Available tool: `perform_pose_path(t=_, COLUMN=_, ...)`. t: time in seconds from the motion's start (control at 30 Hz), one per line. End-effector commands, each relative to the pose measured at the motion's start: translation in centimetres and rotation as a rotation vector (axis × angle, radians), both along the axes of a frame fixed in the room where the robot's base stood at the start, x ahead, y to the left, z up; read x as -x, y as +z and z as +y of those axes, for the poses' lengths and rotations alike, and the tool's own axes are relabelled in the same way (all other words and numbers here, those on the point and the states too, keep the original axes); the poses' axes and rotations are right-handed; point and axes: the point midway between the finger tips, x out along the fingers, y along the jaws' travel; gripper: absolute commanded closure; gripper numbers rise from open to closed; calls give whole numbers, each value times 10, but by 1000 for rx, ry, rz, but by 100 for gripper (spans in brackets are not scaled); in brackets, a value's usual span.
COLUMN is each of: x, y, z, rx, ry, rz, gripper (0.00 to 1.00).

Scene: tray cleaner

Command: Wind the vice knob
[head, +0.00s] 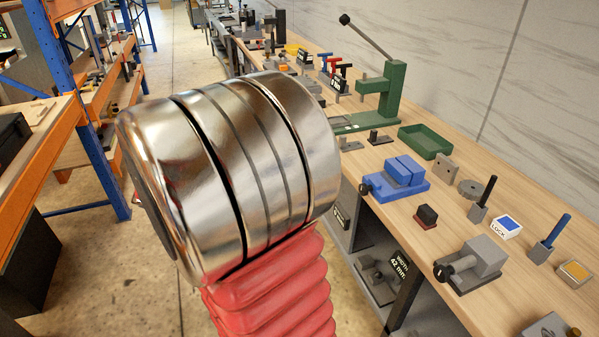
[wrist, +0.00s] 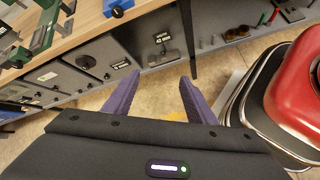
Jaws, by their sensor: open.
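Two vices with dark round knobs sit on the wooden bench in the head view. The blue vice (head: 404,172) has its dark knob (head: 366,188) on its left end, near the bench's front edge. The grey vice (head: 484,256) stands closer, with its dark knob (head: 441,272) also at its left end. In the wrist view a blue part with a dark knob (wrist: 117,12), apparently the blue vice, shows at the top. My gripper (wrist: 160,78) is open and empty, its purple fingers spread over the floor in front of the bench, apart from the vice. The head view does not show it.
The bench (head: 385,222) also carries a green lever press (head: 394,92), a green tray (head: 425,141), a dark block (head: 427,215) and several upright-handled tools. Shelves under the bench hold grey fixtures. An orange and blue rack (head: 103,160) stands left, with open floor between.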

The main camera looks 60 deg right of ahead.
Motion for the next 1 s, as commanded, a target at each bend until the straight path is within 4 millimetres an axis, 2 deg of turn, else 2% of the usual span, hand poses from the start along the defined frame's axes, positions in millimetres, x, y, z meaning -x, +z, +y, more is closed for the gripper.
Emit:
perform_pose_path(t=0.1, x=5, y=-8, z=-32, rx=28, ry=14, rz=129, gripper=49)
perform_pose_path(t=0.37, x=16, y=-25, z=-95, rx=76, ry=56, rz=399, gripper=49)
perform_pose_path(t=0.6, x=26, y=-47, z=-150, rx=101, ry=101, rz=641, gripper=49)
perform_pose_path(t=0.8, x=35, y=-71, z=-191, rx=109, ry=144, rz=833, gripper=49)
perform_pose_path(t=1.0, x=40, y=-88, z=-214, rx=114, ry=176, rz=951, gripper=49)
